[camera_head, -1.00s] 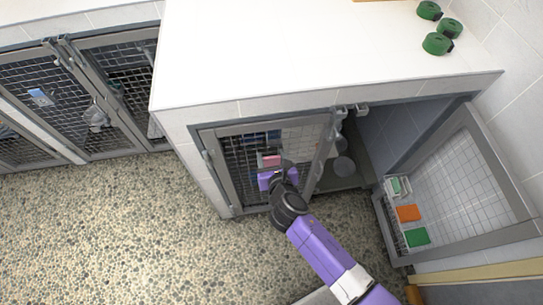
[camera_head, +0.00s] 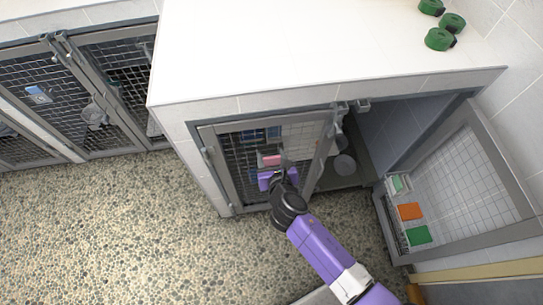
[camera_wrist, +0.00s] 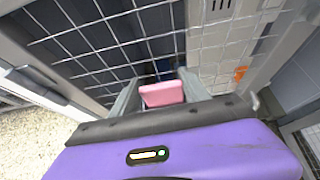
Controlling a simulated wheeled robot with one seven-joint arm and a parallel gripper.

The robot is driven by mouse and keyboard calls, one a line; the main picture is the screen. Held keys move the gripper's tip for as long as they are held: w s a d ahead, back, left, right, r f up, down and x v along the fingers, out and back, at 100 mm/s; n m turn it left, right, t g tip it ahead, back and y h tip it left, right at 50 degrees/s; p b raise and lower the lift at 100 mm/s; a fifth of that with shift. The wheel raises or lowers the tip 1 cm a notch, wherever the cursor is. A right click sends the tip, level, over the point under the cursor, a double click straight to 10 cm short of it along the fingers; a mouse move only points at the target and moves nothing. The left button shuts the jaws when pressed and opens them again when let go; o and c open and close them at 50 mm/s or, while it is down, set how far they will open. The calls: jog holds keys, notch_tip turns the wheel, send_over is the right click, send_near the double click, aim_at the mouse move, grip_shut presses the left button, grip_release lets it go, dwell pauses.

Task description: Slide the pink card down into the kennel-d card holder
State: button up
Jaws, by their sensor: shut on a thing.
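The pink card (camera_head: 271,160) is upright in front of the mesh door (camera_head: 240,172) of the closed kennel under the white counter. It also shows in the wrist view (camera_wrist: 162,94), between the grey fingers. My gripper (camera_wrist: 160,98) is shut on the card, with its purple body below. In the head view my gripper (camera_head: 272,166) is close to the door mesh. I cannot make out the kennel-d card holder clearly; the card and gripper cover part of the door. Whether the card touches the mesh cannot be told.
An open mesh door (camera_head: 462,185) on the right carries an orange card (camera_head: 409,212) and a green card (camera_head: 418,235). Several green rolls (camera_head: 439,39) lie on the white counter (camera_head: 290,55). More kennels (camera_head: 60,95) stand left. The pebbled floor (camera_head: 130,235) is clear.

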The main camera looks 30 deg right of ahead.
jog(key=o, duration=1.4)
jog(key=shift+s, duration=0.1)
jog(key=v, duration=0.7)
jog(key=shift+s+a+r+p, duration=0.1)
jog(key=shift+s+r+p, duration=0.05)
jog(key=shift+s+p, duration=0.15)
jog(key=shift+w, duration=0.1)
